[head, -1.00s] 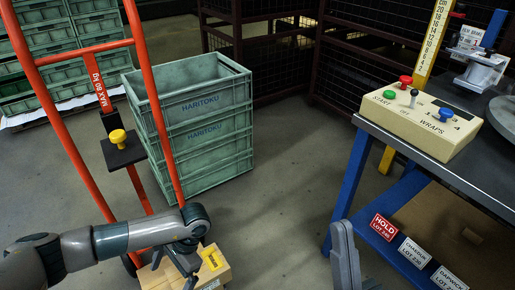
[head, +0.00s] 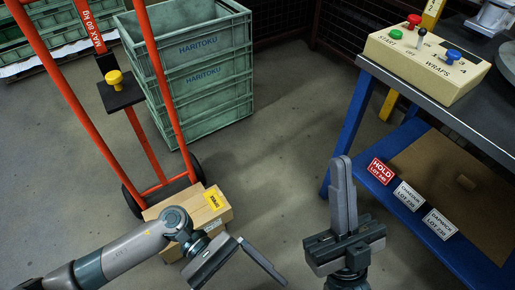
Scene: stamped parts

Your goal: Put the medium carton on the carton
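A light tan carton (head: 218,217) with a yellow label sits low at the foot of the orange hand truck. My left forearm and gripper hide its lower left part. I cannot make out a second carton, so I cannot tell whether this is the medium one. My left gripper (head: 263,262) is just in front of the carton, to its lower right; its finger opening is not clear. My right gripper (head: 342,170) points up, right of the carton and apart from it, with its fingers together and nothing seen between them.
The orange hand truck (head: 163,85) stands at the left, with green crates (head: 205,75) behind it. A blue-legged bench (head: 345,145) with a control box (head: 427,60) and a brown lower shelf (head: 440,170) is at the right. The floor (head: 275,160) between is clear.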

